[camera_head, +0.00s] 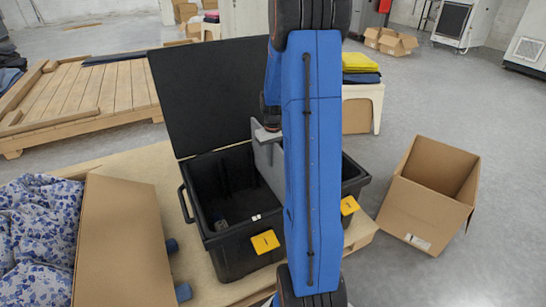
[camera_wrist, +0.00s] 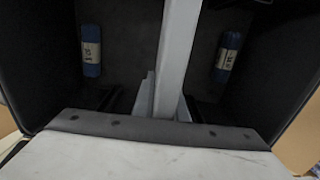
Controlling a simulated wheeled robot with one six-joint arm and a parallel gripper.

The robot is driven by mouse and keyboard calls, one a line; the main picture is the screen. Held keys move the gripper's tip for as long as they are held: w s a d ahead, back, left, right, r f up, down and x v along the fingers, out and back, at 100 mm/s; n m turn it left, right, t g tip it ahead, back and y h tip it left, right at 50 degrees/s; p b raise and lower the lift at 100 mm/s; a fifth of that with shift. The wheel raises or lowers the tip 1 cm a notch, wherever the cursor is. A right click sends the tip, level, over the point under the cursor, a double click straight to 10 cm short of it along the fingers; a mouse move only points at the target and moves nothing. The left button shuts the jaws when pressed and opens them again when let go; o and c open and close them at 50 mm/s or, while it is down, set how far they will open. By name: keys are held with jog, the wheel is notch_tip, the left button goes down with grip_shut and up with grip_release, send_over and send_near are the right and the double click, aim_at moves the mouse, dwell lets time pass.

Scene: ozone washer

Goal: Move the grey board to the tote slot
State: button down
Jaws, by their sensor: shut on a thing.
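The grey board (camera_head: 268,158) stands upright on edge at the middle of the open black tote (camera_head: 232,238). Its top rises above the rim, and my blue arm hides its right part. My gripper (camera_head: 266,133) is at the board's top edge and shut on it; the arm partly covers the fingers. In the wrist view the board (camera_wrist: 177,55) runs down the middle between the tote's two halves. Its lower end meets a grey piece behind a dark strip, and I cannot tell how deep it sits in the slot.
Blue labelled rolls (camera_wrist: 91,50) and (camera_wrist: 229,52) lie on either side of the board. The tote's black lid (camera_head: 205,95) stands open behind. An open cardboard box (camera_head: 428,195) is at right, another box (camera_head: 120,243) with patterned cloth at left. A wooden pallet (camera_head: 100,88) lies behind left.

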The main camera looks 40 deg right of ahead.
aim_at(273, 188)
jog(key=shift+f, duration=8.5)
jog(key=c, duration=1.7)
grip_release()
notch_tip(273, 188, up, 17)
jog(key=shift+r, duration=0.2)
